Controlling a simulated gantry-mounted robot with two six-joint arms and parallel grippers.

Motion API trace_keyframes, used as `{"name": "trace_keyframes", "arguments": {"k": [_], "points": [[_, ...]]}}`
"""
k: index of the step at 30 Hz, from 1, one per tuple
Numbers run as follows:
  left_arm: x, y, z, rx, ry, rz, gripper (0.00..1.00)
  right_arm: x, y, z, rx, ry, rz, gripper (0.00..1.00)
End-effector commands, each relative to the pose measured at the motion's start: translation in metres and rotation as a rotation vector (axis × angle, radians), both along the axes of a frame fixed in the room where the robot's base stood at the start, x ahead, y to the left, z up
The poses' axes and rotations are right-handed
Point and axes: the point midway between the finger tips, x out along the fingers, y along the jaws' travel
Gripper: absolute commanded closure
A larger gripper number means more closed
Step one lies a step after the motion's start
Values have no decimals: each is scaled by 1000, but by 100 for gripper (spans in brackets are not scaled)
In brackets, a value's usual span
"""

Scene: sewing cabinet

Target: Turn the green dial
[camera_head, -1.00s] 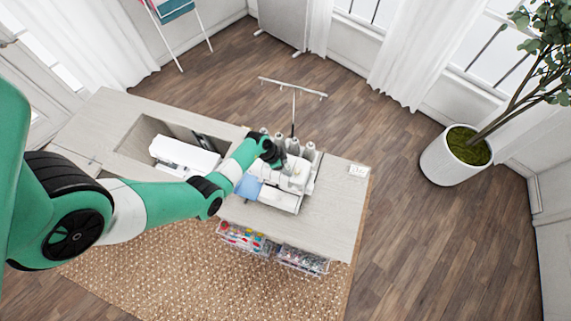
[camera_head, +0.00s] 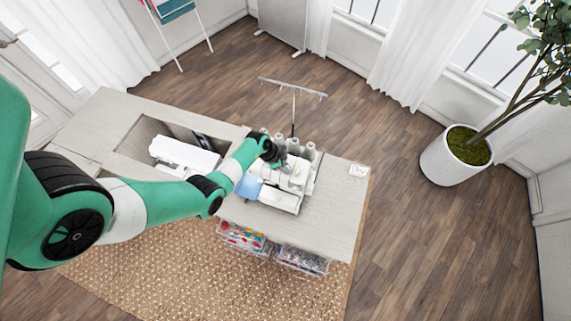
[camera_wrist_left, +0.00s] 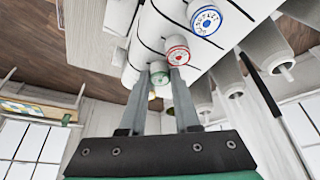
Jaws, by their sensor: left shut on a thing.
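The green dial (camera_wrist_left: 160,77) is on the white serger sewing machine (camera_wrist_left: 140,45), in line with a red dial (camera_wrist_left: 178,55) and a blue dial (camera_wrist_left: 207,20). In the left wrist view the fingers of my left gripper (camera_wrist_left: 160,82) are on either side of the green dial and shut on it. In the head view my left gripper (camera_head: 272,157) is at the left side of the serger (camera_head: 285,185), and the dials are too small to tell there. My right gripper is in neither view.
The serger stands on a wooden cabinet (camera_head: 335,215) with white thread cones (camera_head: 293,146) behind it. A second white sewing machine (camera_head: 185,155) sits in an opening to the left. Clear bins (camera_head: 303,261) hang at the front, and the cabinet's right end is mostly bare.

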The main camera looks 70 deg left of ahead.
Motion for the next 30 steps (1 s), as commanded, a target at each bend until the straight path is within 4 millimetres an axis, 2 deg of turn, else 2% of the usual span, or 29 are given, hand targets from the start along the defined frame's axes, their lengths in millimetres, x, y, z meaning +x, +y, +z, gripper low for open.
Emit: {"name": "trace_keyframes", "arguments": {"k": [8,21,30], "points": [[1,2,2,-1,-1,-116,100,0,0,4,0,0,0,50],[2,3,0,-2,-1,-404,100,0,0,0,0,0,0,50],[2,4,1,0,-2,-497,100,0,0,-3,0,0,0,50]]}}
